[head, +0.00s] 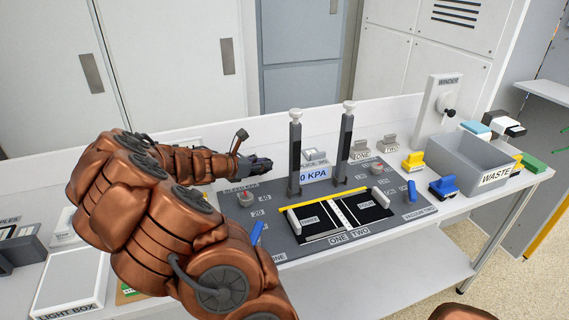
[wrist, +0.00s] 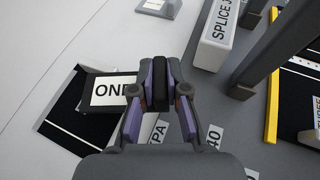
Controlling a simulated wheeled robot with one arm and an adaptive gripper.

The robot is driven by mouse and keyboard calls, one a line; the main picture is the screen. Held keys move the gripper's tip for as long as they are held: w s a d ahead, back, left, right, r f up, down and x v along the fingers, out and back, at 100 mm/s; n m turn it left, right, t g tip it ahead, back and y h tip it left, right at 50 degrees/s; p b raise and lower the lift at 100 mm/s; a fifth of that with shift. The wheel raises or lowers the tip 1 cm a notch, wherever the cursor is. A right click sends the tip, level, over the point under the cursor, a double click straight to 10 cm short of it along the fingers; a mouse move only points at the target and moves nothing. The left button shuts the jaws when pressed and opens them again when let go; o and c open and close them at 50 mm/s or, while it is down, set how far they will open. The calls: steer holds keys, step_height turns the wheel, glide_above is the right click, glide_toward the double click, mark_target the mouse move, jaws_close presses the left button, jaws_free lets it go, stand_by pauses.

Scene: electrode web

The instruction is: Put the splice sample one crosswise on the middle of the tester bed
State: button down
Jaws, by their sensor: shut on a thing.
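My gripper (wrist: 158,90) is shut on a dark piece bearing a white label that reads ONE (wrist: 108,91), which I take to be splice sample one. Its label end sticks out to the left of the fingers in the wrist view. A black panel with a white line (wrist: 62,127) lies behind and below it; I cannot tell whether the two touch. In the head view my gripper (head: 260,166) is above the back left of the grey splice jig, left of its posts, and the held piece is hard to make out. I cannot identify the tester bed for sure.
Two dark posts (head: 295,155) (head: 346,133) stand on the jig by the 0 KPA display (head: 314,174). A yellow bar (head: 322,199) and black web (head: 350,220) lie in front. A grey waste bin (head: 468,158) and light box (head: 72,283) flank the jig.

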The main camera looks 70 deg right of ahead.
steer(key=p, duration=0.1)
glide_above(284, 170)
steer(key=shift+s+f, duration=0.1)
steer(key=shift+f, duration=0.35)
steer(key=shift+f+p, duration=0.35)
steer(key=shift+f, duration=1.45)
steer(key=c, duration=1.2)
jaws_free()
steer(key=shift+f, duration=0.1)
steer(key=shift+r, duration=0.2)
steer(key=b+v, duration=0.1)
steer(key=v, duration=0.8)
steer(key=shift+w+a, duration=0.25)
steer(key=shift+a, duration=0.1)
steer(key=shift+v, duration=1.1)
